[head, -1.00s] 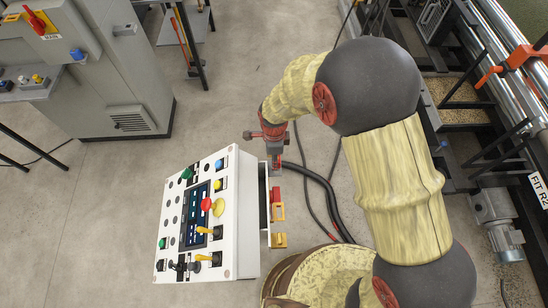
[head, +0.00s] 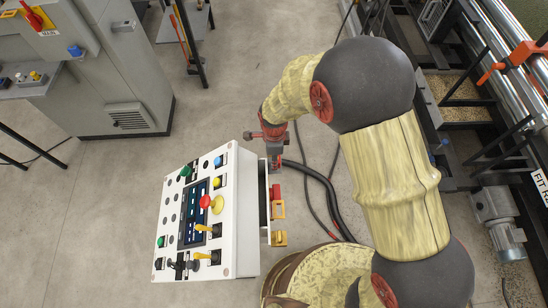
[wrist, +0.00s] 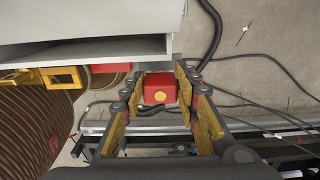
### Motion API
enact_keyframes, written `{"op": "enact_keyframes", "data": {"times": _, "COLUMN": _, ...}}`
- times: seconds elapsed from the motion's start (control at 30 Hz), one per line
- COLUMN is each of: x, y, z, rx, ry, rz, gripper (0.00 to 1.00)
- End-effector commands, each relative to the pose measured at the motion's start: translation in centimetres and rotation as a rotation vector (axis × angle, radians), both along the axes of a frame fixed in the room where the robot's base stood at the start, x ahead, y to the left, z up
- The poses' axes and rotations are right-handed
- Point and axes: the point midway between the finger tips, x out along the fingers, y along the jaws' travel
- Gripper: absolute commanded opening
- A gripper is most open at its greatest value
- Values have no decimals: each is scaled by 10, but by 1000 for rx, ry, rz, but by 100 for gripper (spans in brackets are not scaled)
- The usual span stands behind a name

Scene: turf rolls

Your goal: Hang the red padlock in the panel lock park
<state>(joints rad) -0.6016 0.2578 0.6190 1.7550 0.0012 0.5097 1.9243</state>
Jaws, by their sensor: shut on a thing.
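The red padlock (wrist: 160,88) sits between the fingers of my gripper (wrist: 160,98) in the wrist view, its face with a round brass-coloured spot toward the camera. My gripper is shut on it. In the head view my gripper (head: 275,162) is beside the upper right edge of the white control panel (head: 232,215), and the padlock cannot be made out there. On the panel's right side are a red piece (head: 276,192) and yellow brackets (head: 279,239). The wrist view shows a yellow bracket (wrist: 62,76) and a red piece (wrist: 110,68) left of the held padlock. The padlock's shackle is not clearly visible.
The panel's pale housing (wrist: 90,50) is close to my fingers at upper left. Black cables (head: 325,185) run over the floor right of the panel. A grey cabinet (head: 110,75) stands at upper left. Machinery with rails (head: 500,110) fills the right side.

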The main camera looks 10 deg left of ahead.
Motion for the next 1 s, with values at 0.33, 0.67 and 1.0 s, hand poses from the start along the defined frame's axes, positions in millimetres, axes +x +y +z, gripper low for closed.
{"op": "enact_keyframes", "data": {"times": 0.33, "x": 0, "y": 0, "z": -8, "rx": 0, "ry": -1, "rz": 0, "gripper": 3}}
{"op": "enact_keyframes", "data": {"times": 0.67, "x": 0, "y": 0, "z": -13, "rx": 0, "ry": -1, "rz": 0, "gripper": 35}}
{"op": "enact_keyframes", "data": {"times": 1.0, "x": 0, "y": 0, "z": -13, "rx": 0, "ry": 0, "rz": 0, "gripper": 52}}
